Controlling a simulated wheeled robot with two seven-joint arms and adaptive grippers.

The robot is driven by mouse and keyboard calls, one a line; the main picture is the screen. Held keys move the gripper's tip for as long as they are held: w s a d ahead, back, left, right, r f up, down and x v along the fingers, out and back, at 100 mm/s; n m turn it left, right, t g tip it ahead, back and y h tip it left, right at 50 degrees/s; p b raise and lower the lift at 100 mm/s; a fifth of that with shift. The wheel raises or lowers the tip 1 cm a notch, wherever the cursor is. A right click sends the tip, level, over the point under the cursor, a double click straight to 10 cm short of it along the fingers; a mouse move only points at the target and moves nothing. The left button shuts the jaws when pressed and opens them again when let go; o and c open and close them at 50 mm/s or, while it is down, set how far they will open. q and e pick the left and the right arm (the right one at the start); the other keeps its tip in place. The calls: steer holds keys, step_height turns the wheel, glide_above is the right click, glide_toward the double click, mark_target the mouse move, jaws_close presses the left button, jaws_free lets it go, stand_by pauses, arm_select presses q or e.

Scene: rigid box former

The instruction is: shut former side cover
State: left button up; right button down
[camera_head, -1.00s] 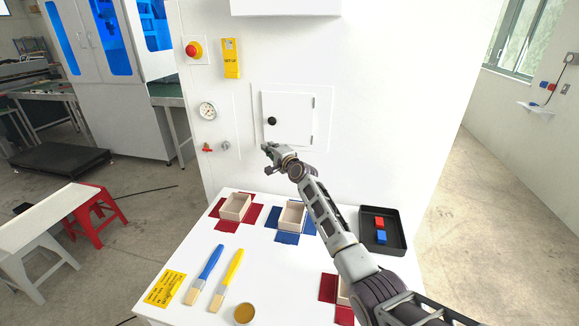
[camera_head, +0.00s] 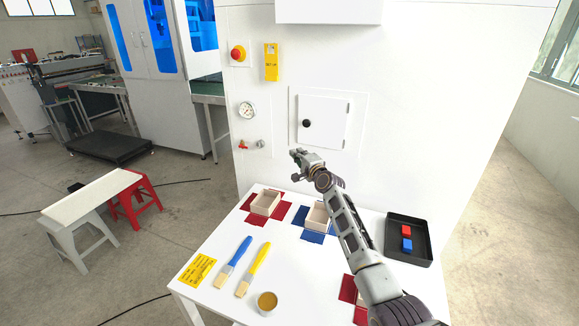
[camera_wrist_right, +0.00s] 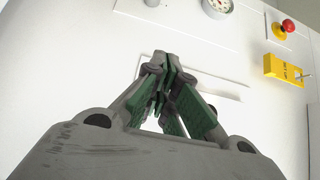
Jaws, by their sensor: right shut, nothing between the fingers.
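The former's side cover (camera_head: 327,119) is a small white door with a black knob (camera_head: 306,123) on its left side and hinges on its right. It sits in its frame on the white machine wall. It looks flush or nearly so; I cannot tell whether it is fully shut. My right gripper (camera_head: 296,154) is shut and empty, just below and left of the cover's lower left corner, with no clear contact. In the right wrist view the closed fingertips (camera_wrist_right: 167,62) point at the white wall. My left gripper is out of view.
A gauge (camera_head: 247,110), a red valve handle (camera_head: 243,144), a red stop button (camera_head: 237,54) and a yellow switch box (camera_head: 271,62) are left of the cover. The white table (camera_head: 222,302) below carries box trays, brushes, a glue cup (camera_head: 267,303) and a black tray (camera_head: 423,259).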

steer(key=s+a, duration=0.4)
steer(key=s, duration=0.4)
stand_by(0.6)
steer(key=shift+s+f, duration=0.1)
stand_by(0.3)
